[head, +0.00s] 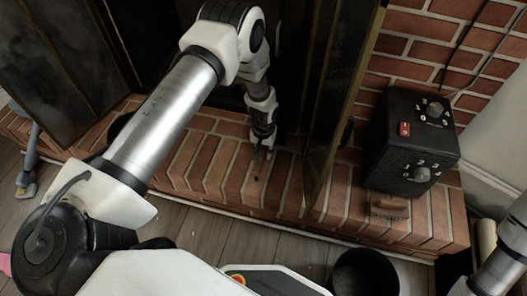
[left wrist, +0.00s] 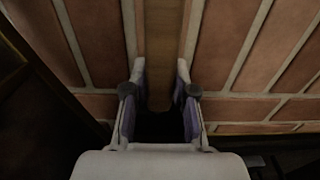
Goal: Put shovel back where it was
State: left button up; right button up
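My left gripper (head: 263,153) points down just above the brick hearth (head: 205,165), in front of the fireplace opening. The left wrist view shows its two fingers (left wrist: 160,82) apart. A smooth brown strip (left wrist: 164,40), narrower than the bricks around it, runs between and beyond the fingertips. I cannot tell whether it is a shovel handle or part of the hearth, or whether the fingers touch it. I cannot make out a shovel for certain in the head view. My right arm (head: 505,262) shows at the lower right edge, its gripper out of view.
A black box with knobs and a red switch (head: 413,142) stands at the hearth's right end, with a brown brush-like thing (head: 388,207) before it. A black bucket (head: 365,272) stands on the floor. Dark fireplace doors (head: 335,85) stand open beside my left arm.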

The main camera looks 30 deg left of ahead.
pick_arm(q)
jog(key=o, duration=0.4)
notch_tip(320, 180, up, 12)
jog(key=p, duration=0.5)
jog(key=s+d+f+m, duration=0.1)
jog(key=s, duration=0.8)
jog(key=s+d+f, duration=0.1)
jog(key=s+f, duration=0.1)
jog(key=s, duration=0.8)
jog(key=s+d+f+m, duration=0.1)
jog(key=s+f, duration=0.1)
jog(key=s, duration=0.8)
jog(key=shift+d+m, duration=0.3)
jog(key=shift+d, duration=0.1)
